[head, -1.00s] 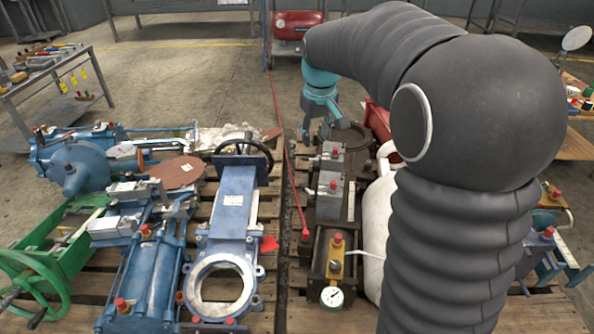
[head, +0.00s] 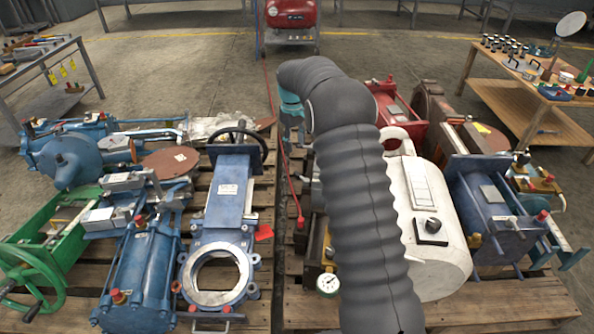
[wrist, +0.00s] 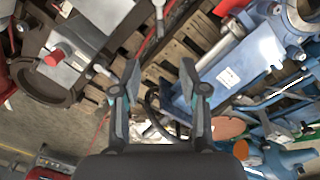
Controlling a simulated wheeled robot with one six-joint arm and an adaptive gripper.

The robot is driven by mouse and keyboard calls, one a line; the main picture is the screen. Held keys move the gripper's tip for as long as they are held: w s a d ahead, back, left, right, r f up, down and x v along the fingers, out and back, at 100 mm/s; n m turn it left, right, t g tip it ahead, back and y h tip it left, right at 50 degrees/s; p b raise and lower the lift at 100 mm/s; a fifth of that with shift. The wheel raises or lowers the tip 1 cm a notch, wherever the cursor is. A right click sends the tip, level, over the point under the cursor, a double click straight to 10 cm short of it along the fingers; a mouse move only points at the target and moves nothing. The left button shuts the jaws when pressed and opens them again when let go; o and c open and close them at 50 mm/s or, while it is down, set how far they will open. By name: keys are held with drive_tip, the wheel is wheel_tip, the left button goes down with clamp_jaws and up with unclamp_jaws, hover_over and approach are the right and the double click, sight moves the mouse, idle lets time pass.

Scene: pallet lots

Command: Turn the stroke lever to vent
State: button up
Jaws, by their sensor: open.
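I cannot pick out the stroke lever or a vent mark with certainty. In the wrist view my gripper (wrist: 161,82) is open, with nothing between its fingers. The fingers hang over the gap between the pallets, near the black handwheel of the blue gate valve (wrist: 229,76). A grey block with a red cap (wrist: 53,57) lies to their left. In the head view the gripper's fingers are hidden; only my teal wrist shows past my arm. My arm also covers much of the right pallet's left-hand equipment. The blue gate valve (head: 231,195) lies on the left pallet.
A red compressor (head: 290,13) stands behind. Open floor lies beyond the pallets.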

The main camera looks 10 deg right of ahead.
sight(297, 172)
drive_tip(key=f, duration=1.2)
drive_tip(key=shift+w+d+f+b, duration=0.15)
drive_tip(key=shift+d+f+b, duration=0.2)
drive_tip(key=shift+f, duration=0.05)
clamp_jaws()
